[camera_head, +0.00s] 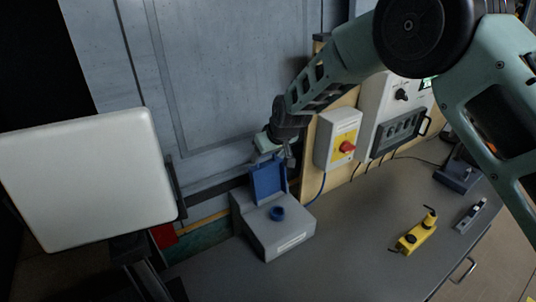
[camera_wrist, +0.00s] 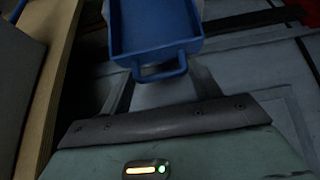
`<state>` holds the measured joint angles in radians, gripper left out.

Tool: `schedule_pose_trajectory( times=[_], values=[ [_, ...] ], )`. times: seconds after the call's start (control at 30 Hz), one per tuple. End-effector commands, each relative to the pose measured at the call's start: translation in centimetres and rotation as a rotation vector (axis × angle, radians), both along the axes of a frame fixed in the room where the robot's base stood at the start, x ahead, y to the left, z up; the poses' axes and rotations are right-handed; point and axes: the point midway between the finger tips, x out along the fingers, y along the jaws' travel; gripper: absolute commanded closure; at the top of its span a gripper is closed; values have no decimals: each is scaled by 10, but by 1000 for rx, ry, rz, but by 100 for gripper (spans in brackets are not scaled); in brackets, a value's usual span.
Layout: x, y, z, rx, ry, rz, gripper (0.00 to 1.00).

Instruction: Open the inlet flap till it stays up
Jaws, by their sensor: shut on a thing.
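The blue inlet flap (camera_head: 267,180) stands raised, near upright, at the back of a grey box (camera_head: 287,238) on the bench. A round blue inlet (camera_head: 277,214) shows on the box's top. My gripper (camera_head: 283,154) is at the flap's upper edge. In the wrist view the flap (camera_wrist: 153,25) looks like a shallow blue tray with a loop handle (camera_wrist: 160,74). My gripper (camera_wrist: 162,84) is shut on that handle, one finger on each side. The flap's hinge is hidden in the wrist view.
A red-knobbed switch box (camera_head: 338,138) and a control panel (camera_head: 390,110) are right of my gripper. A yellow device (camera_head: 415,234) and a small grey tool (camera_head: 470,215) lie on the bench (camera_head: 360,250). A large white panel (camera_head: 90,180) stands at the left.

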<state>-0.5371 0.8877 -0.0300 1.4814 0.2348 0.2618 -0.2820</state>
Motion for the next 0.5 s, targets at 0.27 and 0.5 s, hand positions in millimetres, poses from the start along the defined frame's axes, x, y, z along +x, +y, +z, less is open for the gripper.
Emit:
schedule_pose_trajectory(
  times=[0.27,0.5],
  values=[
    [7,-2,5,6,-19,-7,26],
    [4,0,3,5,-14,-3,26]
  ],
)
